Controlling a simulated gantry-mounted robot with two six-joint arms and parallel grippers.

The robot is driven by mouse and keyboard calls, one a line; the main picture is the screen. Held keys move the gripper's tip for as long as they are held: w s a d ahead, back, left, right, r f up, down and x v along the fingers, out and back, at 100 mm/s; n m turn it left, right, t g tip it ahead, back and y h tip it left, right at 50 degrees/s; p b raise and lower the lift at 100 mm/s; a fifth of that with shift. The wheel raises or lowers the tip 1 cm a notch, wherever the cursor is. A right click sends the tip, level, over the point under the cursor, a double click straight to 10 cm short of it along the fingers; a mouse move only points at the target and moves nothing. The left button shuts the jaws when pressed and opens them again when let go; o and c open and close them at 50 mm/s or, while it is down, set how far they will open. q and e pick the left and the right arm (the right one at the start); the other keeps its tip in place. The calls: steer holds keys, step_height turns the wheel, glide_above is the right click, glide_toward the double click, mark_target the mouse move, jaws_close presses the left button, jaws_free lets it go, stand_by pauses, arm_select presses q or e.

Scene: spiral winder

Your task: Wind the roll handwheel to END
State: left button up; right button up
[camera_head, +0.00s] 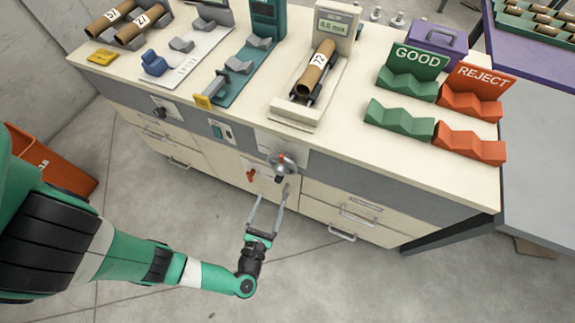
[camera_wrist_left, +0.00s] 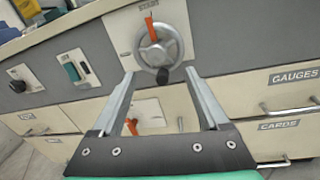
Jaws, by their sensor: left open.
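The roll handwheel (camera_head: 282,163) is a grey metal wheel on a pale plate on the bench's front face. In the left wrist view the handwheel (camera_wrist_left: 158,47) has a red-orange pointer at its top and a dark knob at its bottom. My left gripper (camera_head: 270,198) is open, just below and in front of the handwheel. In the left wrist view its two fingers (camera_wrist_left: 160,78) point toward the wheel's lower part, one to each side of the knob. I cannot tell whether they touch it. No END mark is readable. My right gripper is not in view.
A red lever (camera_head: 251,175) is below the handwheel, close to my left fingers. A switch box (camera_head: 221,131) is to the left. Drawer handles (camera_head: 342,234) stick out below. A tube marked 72 (camera_head: 316,68) rests on a cradle on the bench top. The floor in front is clear.

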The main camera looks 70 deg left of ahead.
mark_target(278, 173)
arm_select(q)
steer(key=w+a+m, duration=0.1)
steer(key=w+a, duration=0.1)
steer(key=w+a+m+t+h, duration=0.1)
steer(key=w+a, duration=0.1)
steer(key=a, duration=0.1)
steer(key=w+a+m+b, duration=0.1)
steer(key=w+a, duration=0.1)
steer(key=a, duration=0.1)
steer(key=shift+a+r+t+h, duration=0.15)
steer(key=shift+a+t+h, duration=0.05)
steer(key=shift+t+h, duration=0.1)
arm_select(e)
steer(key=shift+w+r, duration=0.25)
arm_select(q)
steer(key=shift+c, duration=0.3)
jaws_close()
